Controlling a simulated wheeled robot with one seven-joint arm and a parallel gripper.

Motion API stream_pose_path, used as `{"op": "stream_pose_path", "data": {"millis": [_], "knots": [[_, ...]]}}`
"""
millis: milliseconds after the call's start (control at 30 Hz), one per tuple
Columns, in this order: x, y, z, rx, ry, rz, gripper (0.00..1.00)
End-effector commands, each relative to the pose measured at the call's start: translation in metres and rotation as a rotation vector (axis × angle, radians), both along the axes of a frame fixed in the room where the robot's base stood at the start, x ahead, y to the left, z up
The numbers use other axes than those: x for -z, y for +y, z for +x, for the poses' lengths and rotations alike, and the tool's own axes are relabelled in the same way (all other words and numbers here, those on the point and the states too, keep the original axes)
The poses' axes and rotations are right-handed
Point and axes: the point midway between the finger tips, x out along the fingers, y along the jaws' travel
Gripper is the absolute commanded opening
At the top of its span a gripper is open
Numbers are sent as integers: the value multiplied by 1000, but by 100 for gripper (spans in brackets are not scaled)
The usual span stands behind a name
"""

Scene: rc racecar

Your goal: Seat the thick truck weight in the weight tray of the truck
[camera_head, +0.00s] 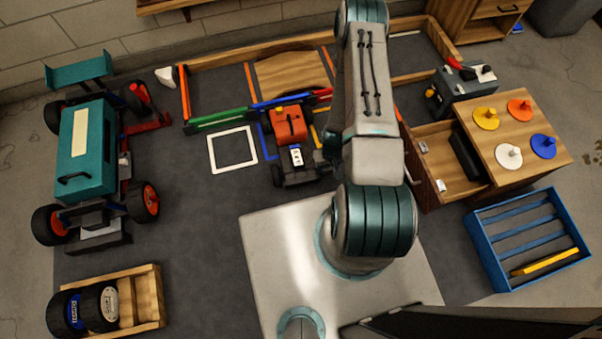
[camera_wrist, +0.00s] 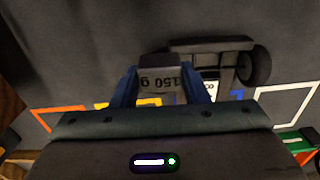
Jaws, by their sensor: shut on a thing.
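The thick truck weight (camera_wrist: 157,76) is a dark grey block marked "150 g", upside down in the wrist view. My gripper (camera_wrist: 157,88) is shut on it, with one blue finger on each side. In the head view my arm hides most or all of my gripper and the weight. The truck (camera_head: 290,128) is small, with an orange cab and a dark rear with a white label. In the wrist view the truck (camera_wrist: 215,47) shows beyond and to the right of the weight, partly behind my gripper. I cannot make out the inside of its weight tray.
A white square outline (camera_head: 232,149) lies left of the truck, and green and blue rails (camera_head: 235,115) stand behind it. A large teal car (camera_head: 87,150), a wooden wheel box (camera_head: 150,297), a cabinet with coloured knobs (camera_head: 545,115) and a blue crate (camera_head: 480,235) stand around.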

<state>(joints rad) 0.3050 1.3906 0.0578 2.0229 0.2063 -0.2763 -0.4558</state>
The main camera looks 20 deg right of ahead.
Motion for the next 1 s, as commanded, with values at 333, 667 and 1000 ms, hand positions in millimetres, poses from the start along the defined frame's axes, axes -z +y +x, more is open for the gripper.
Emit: {"op": "stream_pose_path", "data": {"millis": [333, 667, 1000], "knots": [[50, 68, 39, -6, -1, 0, 14], [68, 88, 50, 0, 1, 0, 14], [101, 88, 50, 0, 0, 0, 14]]}}
